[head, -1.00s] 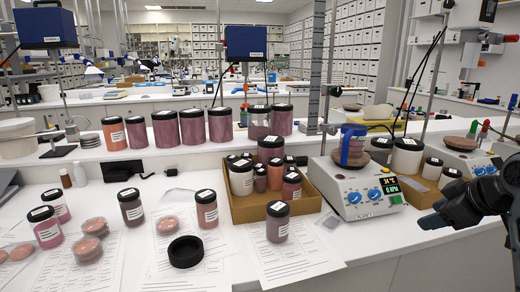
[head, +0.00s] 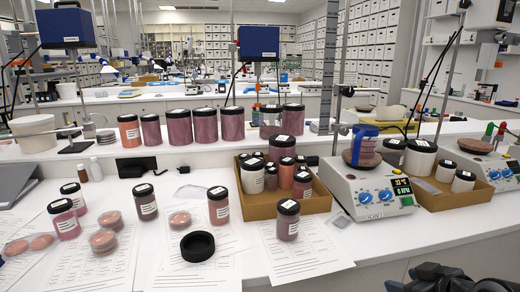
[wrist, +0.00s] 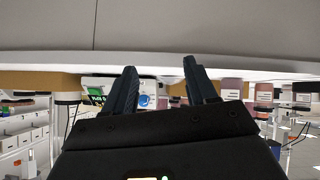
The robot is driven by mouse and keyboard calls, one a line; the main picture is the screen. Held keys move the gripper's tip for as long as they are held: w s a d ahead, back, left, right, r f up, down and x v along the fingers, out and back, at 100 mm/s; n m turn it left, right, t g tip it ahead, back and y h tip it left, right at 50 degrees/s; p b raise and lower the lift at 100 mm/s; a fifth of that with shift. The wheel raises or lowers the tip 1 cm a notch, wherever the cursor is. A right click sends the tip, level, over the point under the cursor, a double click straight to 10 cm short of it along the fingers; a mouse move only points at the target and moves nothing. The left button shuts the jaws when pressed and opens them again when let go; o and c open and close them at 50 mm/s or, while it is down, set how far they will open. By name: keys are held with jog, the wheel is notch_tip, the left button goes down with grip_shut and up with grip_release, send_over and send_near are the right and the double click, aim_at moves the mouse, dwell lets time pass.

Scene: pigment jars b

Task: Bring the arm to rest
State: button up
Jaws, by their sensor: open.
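My gripper shows in the wrist view (wrist: 160,85) with its two dark fingers apart and nothing between them. That view looks upside down, with the pale bench front and edge across its top. In the head view only a dark part of my arm shows at the bottom right corner, in front of the bench and below its edge. The gripper's fingertips are not clear there. No jar touches the gripper in the wrist view.
A loose jar (head: 288,220) stands in front of the tray. The right front of the bench is clear.

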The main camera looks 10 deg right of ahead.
jog(key=s+a+f+m+t, duration=0.1)
jog(key=s+a+f, duration=0.4)
jog(key=s, duration=0.4)
jog(key=s+a+f+m+t, duration=0.1)
jog(key=s+a+f+m, duration=0.1)
jog(key=s+a, duration=0.5)
jog(key=s+a+r+t, duration=0.1)
jog(key=s+r, duration=0.4)
jog(key=s, duration=0.5)
jog(key=s+a+r+t, duration=0.1)
jog(key=s+r, duration=0.4)
jog(key=s, duration=0.6)
jog(key=shift+s+a+r+t, duration=0.3)
jog(key=shift+a, duration=0.1)
jog(key=shift+c, duration=0.4)
